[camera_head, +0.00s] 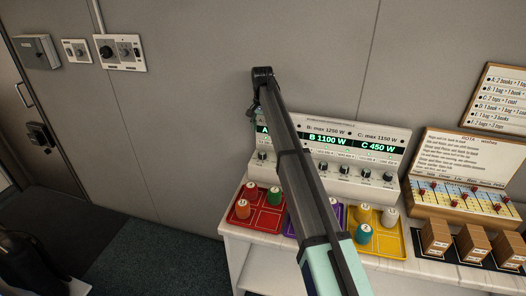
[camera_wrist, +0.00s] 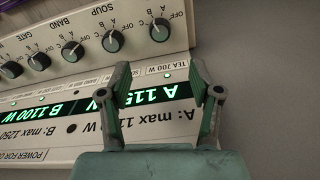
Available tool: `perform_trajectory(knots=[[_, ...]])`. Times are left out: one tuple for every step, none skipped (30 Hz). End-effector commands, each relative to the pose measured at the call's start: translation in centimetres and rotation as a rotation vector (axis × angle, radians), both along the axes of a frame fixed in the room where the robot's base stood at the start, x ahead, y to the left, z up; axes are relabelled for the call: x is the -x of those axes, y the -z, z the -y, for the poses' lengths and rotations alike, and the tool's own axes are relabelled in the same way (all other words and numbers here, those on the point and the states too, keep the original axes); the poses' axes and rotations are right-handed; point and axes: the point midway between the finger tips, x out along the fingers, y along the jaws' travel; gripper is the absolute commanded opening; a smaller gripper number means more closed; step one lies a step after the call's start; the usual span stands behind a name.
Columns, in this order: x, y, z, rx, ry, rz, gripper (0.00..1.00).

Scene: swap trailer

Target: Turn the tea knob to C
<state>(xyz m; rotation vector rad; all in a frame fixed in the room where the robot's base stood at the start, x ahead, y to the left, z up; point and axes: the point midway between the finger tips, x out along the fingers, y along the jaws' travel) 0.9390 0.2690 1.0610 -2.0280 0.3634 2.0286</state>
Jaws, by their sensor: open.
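The tea knob (camera_wrist: 159,30) is the rightmost black knob in the wrist view, which shows the panel upside down. Its pale pointer mark is visible, but I cannot tell its exact setting. A "TEA 700 W" label (camera_wrist: 160,69) lies between it and my fingertips. My gripper (camera_wrist: 160,78) is open and empty, its fingers apart over the display strip, short of the knob. In the head view the tea knob (camera_head: 262,156) is leftmost on the white panel (camera_head: 345,185). My gripper (camera_head: 253,112) is near the panel's upper left, partly hidden by my arm.
The soup knob (camera_wrist: 112,41) and more knobs stand beside the tea knob. The display (camera_head: 377,147) reads B 1100 W and C 450 W. Red (camera_head: 258,222) and yellow (camera_head: 392,240) trays with coloured pieces sit in front.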

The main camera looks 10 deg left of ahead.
Motion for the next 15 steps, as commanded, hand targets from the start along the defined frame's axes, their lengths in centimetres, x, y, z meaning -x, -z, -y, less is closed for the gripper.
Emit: perform_trajectory(knots=[[0.2,0.9,0.1,0.000,0.000,-0.002,0.64],[0.1,1.5,0.0,0.001,0.000,-0.001,0.64],[0.2,2.3,0.0,0.001,0.000,-0.003,0.64],[0.2,2.9,0.0,0.001,-0.001,-0.003,0.64],[0.2,3.5,0.0,0.001,-0.001,-0.001,0.64],[0.1,4.3,0.0,0.001,-0.001,-0.003,0.64],[0.1,4.9,0.0,0.001,-0.001,-0.003,0.64],[0.1,5.4,0.0,0.000,-0.001,-0.002,0.64],[0.1,6.3,0.0,0.001,-0.001,-0.001,0.64],[0.1,6.8,0.0,0.001,-0.001,-0.003,0.64],[0.1,7.3,0.0,0.001,-0.001,-0.003,0.64],[0.1,8.0,0.0,0.001,-0.001,-0.001,0.64],[0.1,8.6,0.0,0.001,-0.001,-0.001,0.64],[0.1,9.0,0.0,0.000,-0.001,-0.002,0.64],[0.1,9.6,0.0,0.001,-0.001,-0.001,0.64]])
